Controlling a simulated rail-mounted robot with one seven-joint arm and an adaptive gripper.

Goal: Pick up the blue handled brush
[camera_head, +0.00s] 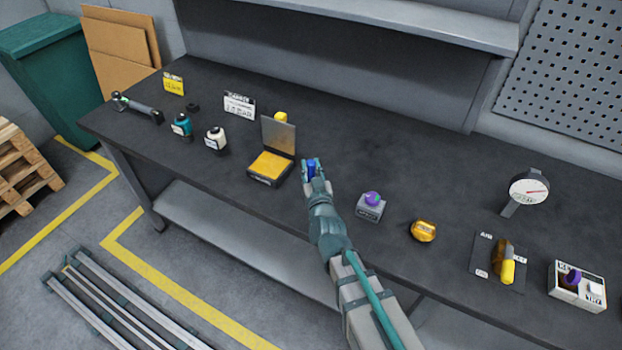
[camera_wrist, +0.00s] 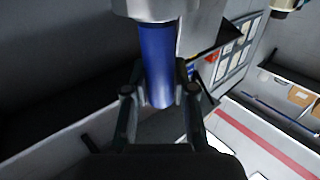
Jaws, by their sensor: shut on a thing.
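The blue handled brush shows in the wrist view as a blue cylindrical handle (camera_wrist: 157,62) with a pale grey or white part at the top edge of the picture. My gripper (camera_wrist: 160,85) is shut on the blue handle, with one finger on each side. In the head view my gripper (camera_head: 313,168) is over the black bench, just right of the yellow box, and a bit of the blue handle (camera_head: 311,170) shows between the fingers. The rest of the brush is hidden by my gripper. I cannot tell whether the brush touches the bench.
Left of my gripper stand an open yellow box (camera_head: 271,165) with a raised grey lid, a white bottle (camera_head: 215,138) and a teal bottle (camera_head: 181,125). To the right are a grey block with a purple knob (camera_head: 370,206), a yellow object (camera_head: 423,231) and a gauge (camera_head: 528,188).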

